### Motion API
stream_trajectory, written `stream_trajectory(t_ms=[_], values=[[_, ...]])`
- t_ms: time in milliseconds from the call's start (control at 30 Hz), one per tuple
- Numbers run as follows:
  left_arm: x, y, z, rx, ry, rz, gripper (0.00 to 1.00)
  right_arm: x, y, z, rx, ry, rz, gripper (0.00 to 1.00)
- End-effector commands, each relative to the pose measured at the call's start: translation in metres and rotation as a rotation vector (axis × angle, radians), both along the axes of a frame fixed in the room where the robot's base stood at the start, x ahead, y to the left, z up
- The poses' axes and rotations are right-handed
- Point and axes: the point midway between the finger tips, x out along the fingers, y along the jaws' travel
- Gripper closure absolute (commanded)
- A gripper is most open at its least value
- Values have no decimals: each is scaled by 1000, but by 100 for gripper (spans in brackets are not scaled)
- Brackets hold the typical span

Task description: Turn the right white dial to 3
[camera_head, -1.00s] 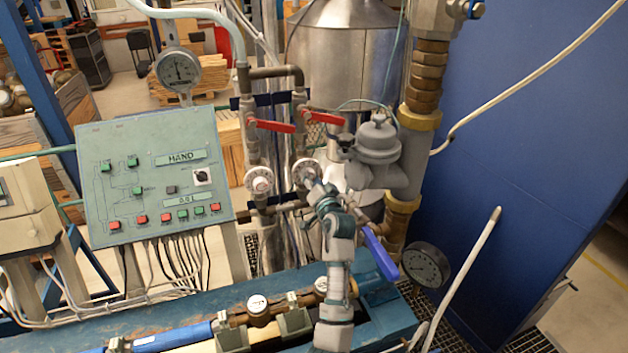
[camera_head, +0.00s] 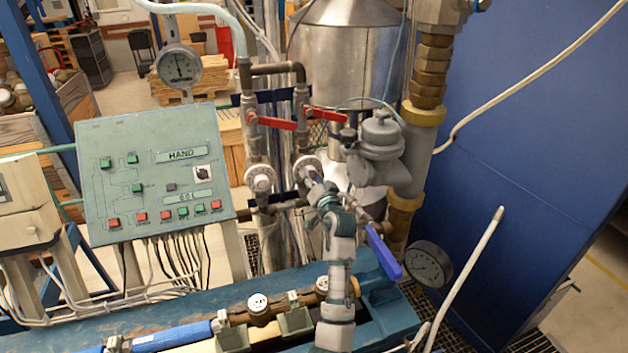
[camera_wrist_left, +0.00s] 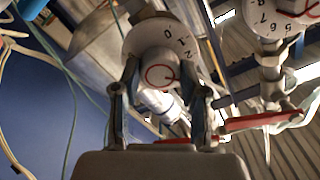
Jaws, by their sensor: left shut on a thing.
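The right white dial (camera_head: 307,168) sits on a vertical pipe below a red lever, to the right of the left white dial (camera_head: 260,178). My left gripper (camera_head: 316,184) reaches up to it from below and partly covers its lower part. In the left wrist view, the fingers (camera_wrist_left: 162,84) are shut on the right dial's knob (camera_wrist_left: 160,72), one on each side. The white scale behind the knob shows the numerals 0, 1 and 2; the rest is hidden. The left dial (camera_wrist_left: 284,18) shows at the upper right there. My right gripper is out of view.
Two red levers (camera_head: 272,123) are above the dials. A grey meter body (camera_head: 379,140) and thick brass pipe (camera_head: 424,100) stand close on the right. A blue lever (camera_head: 384,252) is beside my left arm. A control panel (camera_head: 152,172) stands on the left.

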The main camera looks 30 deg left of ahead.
Motion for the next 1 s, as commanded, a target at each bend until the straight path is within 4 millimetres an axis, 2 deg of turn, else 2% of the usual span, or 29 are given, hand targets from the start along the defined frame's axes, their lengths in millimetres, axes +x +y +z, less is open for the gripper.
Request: stream_trajectory(t_ms=[33,100,433,533,1000], values=[[0,1,-3,-4,6,1,50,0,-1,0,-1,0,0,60],[0,1,-2,-3,5,1,32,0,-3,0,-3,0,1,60],[-3,-5,2,3,-1,-1,32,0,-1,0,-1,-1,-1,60],[-8,-12,2,3,-2,-2,32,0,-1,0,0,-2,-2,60],[-66,-80,-2,2,4,1,32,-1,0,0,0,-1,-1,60]])
